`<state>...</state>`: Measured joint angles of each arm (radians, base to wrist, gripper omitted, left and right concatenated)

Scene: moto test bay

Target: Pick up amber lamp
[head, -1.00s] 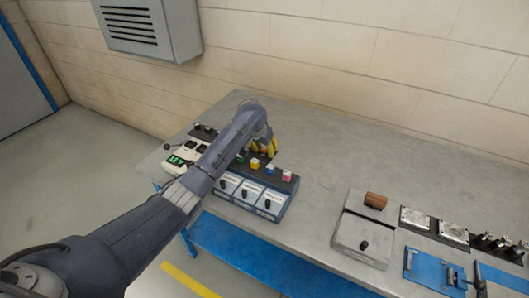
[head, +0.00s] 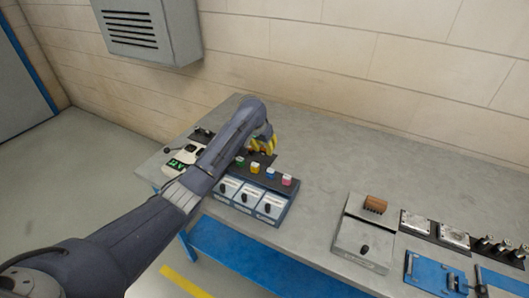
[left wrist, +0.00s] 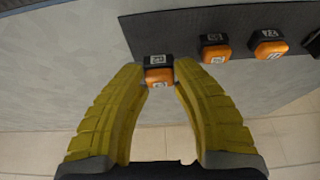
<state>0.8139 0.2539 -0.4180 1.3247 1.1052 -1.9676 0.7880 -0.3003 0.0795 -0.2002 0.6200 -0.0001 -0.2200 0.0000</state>
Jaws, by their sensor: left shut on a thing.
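My left gripper (head: 262,145) reaches over the back of the bench, behind a row of coloured lamps. In the left wrist view its two yellow fingers (left wrist: 160,80) are closed on a small amber lamp (left wrist: 158,76) with a black part carrying a white label. The held lamp shows at the edge of a dark strip (left wrist: 175,30); I cannot tell how high above it the lamp is. Other amber lamps, one (left wrist: 215,52) and another (left wrist: 270,48), stand on the strip. In the head view the held lamp is mostly hidden by the fingers. My right gripper is not in view.
A control box (head: 247,203) with several knobs stands in front, with green (head: 240,162), yellow (head: 255,167), blue (head: 270,173) and pink (head: 287,180) lamps behind it. A device with a green display (head: 177,163) is at left. The bench's middle (head: 335,150) is clear.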

